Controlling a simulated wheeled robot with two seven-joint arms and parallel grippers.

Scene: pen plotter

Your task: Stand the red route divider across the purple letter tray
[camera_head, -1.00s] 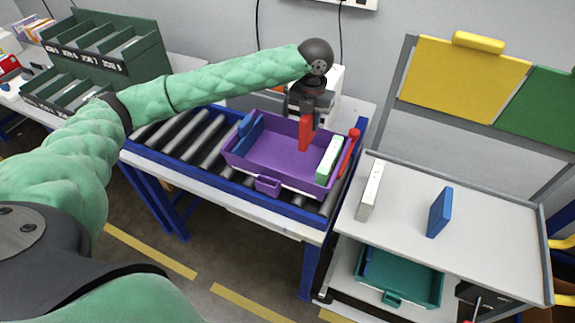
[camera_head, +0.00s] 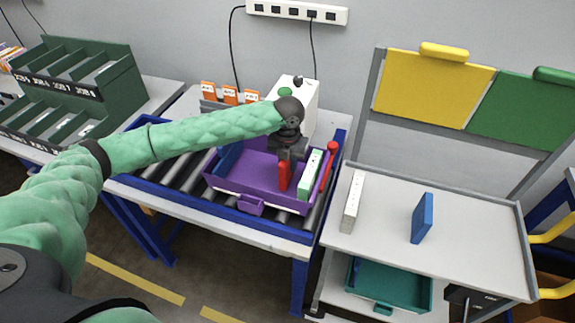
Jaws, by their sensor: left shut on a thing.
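The purple letter tray (camera_head: 225,187) sits on the roller conveyor. My left gripper (camera_head: 287,160) is above the tray's right half, pointing down, shut on the red route divider (camera_head: 284,176). The divider is upright and seen nearly edge-on, with its lower part inside the tray. I cannot tell whether it touches the tray floor. A green and white divider (camera_head: 311,174) stands in the tray to its right. A blue divider (camera_head: 229,157) is at the tray's left end, partly hidden by my arm. My right gripper is not in view.
A grey cart right of the conveyor holds a white block (camera_head: 353,201) and an upright blue divider (camera_head: 422,218), with a teal tray (camera_head: 388,284) on its lower shelf. A red-knobbed lever (camera_head: 332,148) stands at the purple tray's right. Green sorting racks (camera_head: 95,70) stand left.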

